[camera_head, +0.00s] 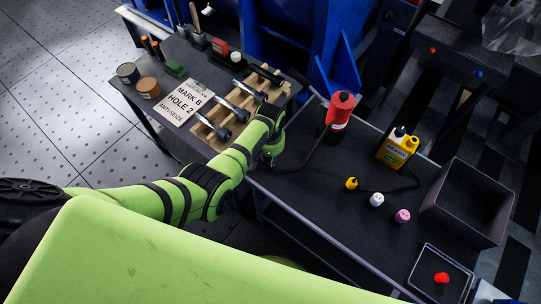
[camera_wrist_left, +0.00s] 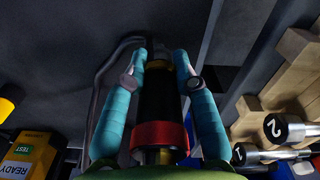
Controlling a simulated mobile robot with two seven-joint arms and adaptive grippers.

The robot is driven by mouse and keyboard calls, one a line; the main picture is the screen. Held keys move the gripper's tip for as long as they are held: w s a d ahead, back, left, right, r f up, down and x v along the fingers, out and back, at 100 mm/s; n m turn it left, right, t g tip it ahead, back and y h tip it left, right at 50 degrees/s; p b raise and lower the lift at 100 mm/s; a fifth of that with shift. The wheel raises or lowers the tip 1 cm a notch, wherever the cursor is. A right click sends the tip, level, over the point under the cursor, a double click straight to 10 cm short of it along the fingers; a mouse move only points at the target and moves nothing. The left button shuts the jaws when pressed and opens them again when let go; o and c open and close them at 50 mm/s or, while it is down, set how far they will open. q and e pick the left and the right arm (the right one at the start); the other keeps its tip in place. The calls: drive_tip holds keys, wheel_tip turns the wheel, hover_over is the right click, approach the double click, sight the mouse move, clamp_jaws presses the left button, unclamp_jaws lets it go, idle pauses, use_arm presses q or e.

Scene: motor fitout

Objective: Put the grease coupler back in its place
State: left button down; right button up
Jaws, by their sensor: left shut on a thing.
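My left gripper (camera_head: 270,152) is over the gap between the bolt table and the dark bench. In the left wrist view, its teal fingers (camera_wrist_left: 158,72) are shut around the grease coupler (camera_wrist_left: 160,102), a black cylinder with a red collar and a brass-coloured end. A dark hose (camera_wrist_left: 108,64) curves near its far end. In the head view the coupler is mostly hidden by the gripper. A red canister (camera_head: 340,108) stands on the bench to the right of the gripper, with a dark hose running from near it toward the gripper. My right gripper is not in view.
On the bench stand a yellow tester (camera_head: 397,148), small bottles (camera_head: 377,200), an open dark bin (camera_head: 440,211) and a tray (camera_head: 461,272). The bench's front middle is clear.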

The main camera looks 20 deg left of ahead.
use_arm(q)
drive_tip(key=shift+f+b, duration=0.9)
drive_tip(key=shift+f, duration=0.3)
drive_tip(key=c, duration=0.9)
unclamp_jaws()
drive_tip(key=shift+r, duration=0.1)
wheel_tip(320, 180, up, 12)
drive_tip(key=shift+f, duration=0.1)
